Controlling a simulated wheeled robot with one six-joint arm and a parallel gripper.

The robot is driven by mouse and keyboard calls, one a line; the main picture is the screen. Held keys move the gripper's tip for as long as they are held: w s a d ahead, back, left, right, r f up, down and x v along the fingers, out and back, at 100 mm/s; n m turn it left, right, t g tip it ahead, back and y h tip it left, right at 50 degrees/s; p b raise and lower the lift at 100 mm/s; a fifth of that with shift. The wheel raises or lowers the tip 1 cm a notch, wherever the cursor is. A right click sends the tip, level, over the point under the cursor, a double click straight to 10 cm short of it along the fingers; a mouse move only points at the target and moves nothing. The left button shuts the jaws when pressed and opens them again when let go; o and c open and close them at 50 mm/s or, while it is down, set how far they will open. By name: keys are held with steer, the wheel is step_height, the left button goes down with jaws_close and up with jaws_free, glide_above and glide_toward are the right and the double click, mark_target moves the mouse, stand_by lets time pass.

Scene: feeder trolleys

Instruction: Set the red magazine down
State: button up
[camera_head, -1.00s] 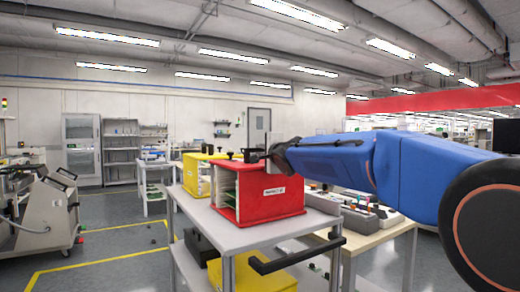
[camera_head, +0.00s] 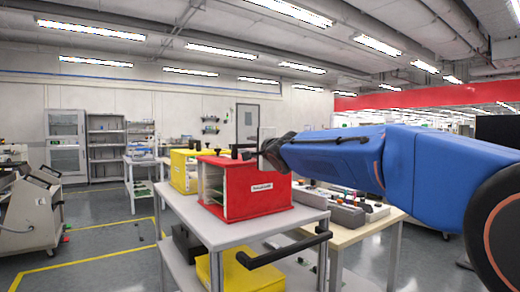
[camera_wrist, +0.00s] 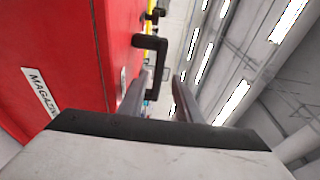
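The red magazine (camera_head: 258,190) stands upright on the grey top of a trolley (camera_head: 215,235), its base resting on that surface. It has a white label and an open left side showing slots. In the wrist view the magazine (camera_wrist: 55,60) fills the left side, with a black handle (camera_wrist: 152,42) standing out from its top face. My gripper (camera_head: 268,152) is at the magazine's upper right edge. In the wrist view its two fingers (camera_wrist: 160,95) are apart, with the handle bar between or just beyond them and a gap beside the right finger. Exact contact is hard to see.
A yellow magazine (camera_head: 183,172) stands behind the red one. A black push handle (camera_head: 285,248) juts from the trolley's near side. A yellow box (camera_head: 240,275) is on the lower shelf. A table with parts (camera_head: 345,235) stands close on the right. A grey machine (camera_head: 30,215) is at left.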

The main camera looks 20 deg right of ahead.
steer(key=s, duration=0.7)
steer(key=shift+s+d, duration=0.4)
steer(key=s+d+f+n+g+h, duration=0.2)
steer(key=s+d+f+n+g, duration=0.15)
steer(key=s+f, duration=0.65)
steer(key=s+d+f+n+g+h, duration=0.25)
steer(key=s+d+f, duration=0.35)
steer(key=f, duration=0.5)
steer(key=s+a+f+n+g+y, duration=0.1)
steer(key=s+f+n+g, duration=0.1)
steer(key=s+f, duration=0.5)
steer(key=s+a+f+n+g, duration=0.2)
steer(key=s+f+n, duration=0.3)
steer(key=s+f, duration=0.2)
steer(key=s+a+f+n+g+y, duration=0.1)
steer(key=s+f+n+g, duration=0.2)
steer(key=s+f, duration=0.5)
steer(key=s, duration=0.2)
steer(key=shift+s+a+n+y, duration=0.3)
steer(key=shift+a+n+y, duration=0.05)
steer(key=shift+n, duration=0.05)
